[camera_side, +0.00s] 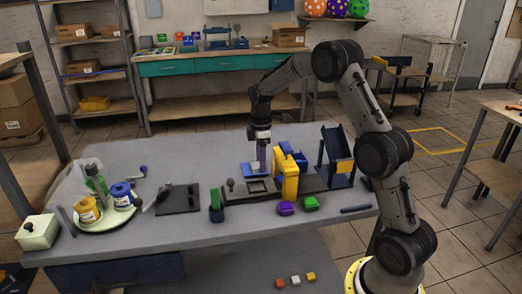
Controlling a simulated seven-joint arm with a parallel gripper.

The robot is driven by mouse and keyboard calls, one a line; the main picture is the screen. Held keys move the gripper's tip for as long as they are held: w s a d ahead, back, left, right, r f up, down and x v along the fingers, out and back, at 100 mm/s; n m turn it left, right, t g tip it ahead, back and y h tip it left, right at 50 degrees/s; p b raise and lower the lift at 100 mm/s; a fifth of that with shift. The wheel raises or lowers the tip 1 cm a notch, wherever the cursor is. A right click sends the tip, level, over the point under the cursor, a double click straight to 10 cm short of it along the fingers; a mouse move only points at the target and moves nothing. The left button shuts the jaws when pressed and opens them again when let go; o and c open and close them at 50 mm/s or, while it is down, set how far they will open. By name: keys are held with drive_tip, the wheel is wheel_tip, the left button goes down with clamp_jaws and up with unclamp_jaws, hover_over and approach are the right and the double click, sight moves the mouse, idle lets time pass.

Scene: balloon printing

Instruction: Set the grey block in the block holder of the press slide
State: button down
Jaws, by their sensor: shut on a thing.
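My gripper (262,147) points straight down over the back left part of the press, left of its yellow frame (290,178). It is shut on the grey block, which is too small and covered to make out clearly. A blue piece (250,169) lies just below and left of the gripper, behind the press base. The press slide, with a dark square holder (257,187), lies on the press base (236,197) left of the yellow frame. The gripper is behind and above this holder; I cannot tell the exact gap.
A tall dark blue chute (336,145) stands right of the yellow frame. A dark plate (178,201) and a round tray (108,221) with pots stand left. The table front is mostly clear.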

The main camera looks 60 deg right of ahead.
hover_over(261, 187)
drive_tip(key=shift+f, duration=2.4)
drive_tip(key=shift+f, duration=1.05)
drive_tip(key=shift+c, duration=1.3)
unclamp_jaws()
